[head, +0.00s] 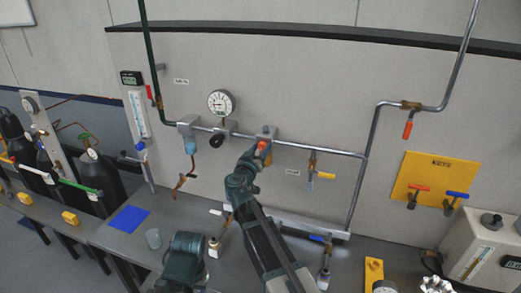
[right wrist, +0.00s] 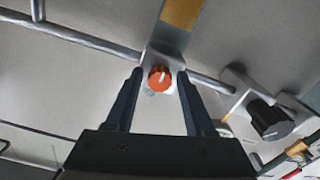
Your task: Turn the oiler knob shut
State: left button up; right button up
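The oiler knob is a small orange-red knob (head: 262,145) on a grey block on the pipe of the upright panel. In the right wrist view the knob (right wrist: 160,77) shows a white pointer line on its face. My right gripper (head: 257,152) reaches up to it from below in the head view. In the right wrist view my right gripper's (right wrist: 159,76) two fingers are spread, one on each side of the knob, with a narrow gap on both sides. It is open. A dark arm link of mine shows at the bottom, but my left gripper is not in view.
A round gauge (head: 221,102) and a black knob (head: 216,140) sit left of the orange knob; the black knob (right wrist: 270,118) also shows in the right wrist view. A yellow-handled valve (head: 325,175) hangs to the right.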

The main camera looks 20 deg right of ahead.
grip_shut()
